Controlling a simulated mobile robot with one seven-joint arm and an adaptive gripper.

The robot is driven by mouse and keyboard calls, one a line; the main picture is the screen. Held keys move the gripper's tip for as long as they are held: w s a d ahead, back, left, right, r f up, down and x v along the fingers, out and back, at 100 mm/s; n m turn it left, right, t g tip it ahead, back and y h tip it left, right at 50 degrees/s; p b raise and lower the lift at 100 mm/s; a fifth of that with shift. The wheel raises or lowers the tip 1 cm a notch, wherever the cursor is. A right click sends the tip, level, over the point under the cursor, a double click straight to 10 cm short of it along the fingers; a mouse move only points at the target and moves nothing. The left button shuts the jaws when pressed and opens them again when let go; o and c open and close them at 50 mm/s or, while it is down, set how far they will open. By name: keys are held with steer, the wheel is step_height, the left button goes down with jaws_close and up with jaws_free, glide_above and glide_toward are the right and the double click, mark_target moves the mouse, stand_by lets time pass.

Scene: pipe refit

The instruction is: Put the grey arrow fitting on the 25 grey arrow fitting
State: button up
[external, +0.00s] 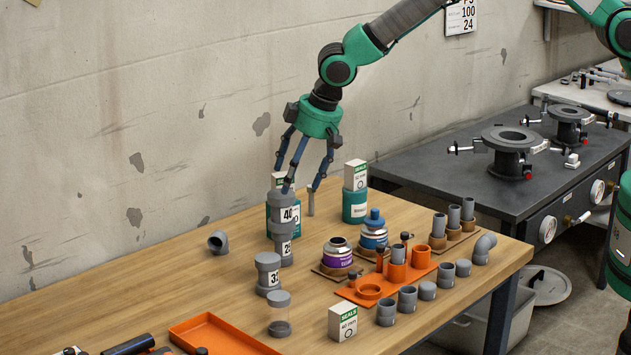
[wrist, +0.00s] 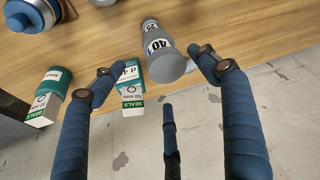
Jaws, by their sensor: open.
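A grey fitting marked 40 (external: 284,200) stands upright on top of a grey fitting marked 25 (external: 285,254), on the wooden table. In the wrist view the 40 fitting (wrist: 168,66) shows end-on in front, with the 25 fitting (wrist: 150,24) behind it. A shorter grey fitting, whose label seems to read 32 (external: 268,262), stands apart to the front left. No arrow mark can be made out. My gripper (external: 300,187) has its fingers spread and is empty, just above and beside the top of the 40 fitting.
A teal can with a seals box (external: 355,176) on it stands to the right, and another is partly hidden behind the stack. An orange rack (external: 363,290), bottles and several grey pipe pieces fill the right side. The left of the table is mostly clear.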

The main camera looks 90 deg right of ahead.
steer(key=shift+v, duration=1.8)
steer(key=s+a+r+n, duration=0.1)
steer(key=s+a+r, duration=0.2)
steer(key=s+r, duration=0.95)
steer(key=s+a+r, duration=0.4)
steer(key=s+r, duration=0.8)
steer(key=r, duration=0.2)
steer(key=s+a+r+n+t, duration=0.1)
steer(key=s+r, duration=0.2)
steer(key=s, duration=0.5)
steer(key=s+a+r, duration=0.2)
steer(key=s+r, duration=0.1)
steer(key=s, duration=0.6)
steer(key=s+a+f, duration=0.1)
steer(key=s, duration=0.8)
steer(key=s+a+f+n+y, duration=0.1)
steer(key=s+f, duration=0.1)
steer(key=s, duration=0.8)
steer(key=shift+s+a+t, duration=0.25)
steer(key=shift+s+t, duration=0.05)
steer(key=shift+t, duration=0.1)
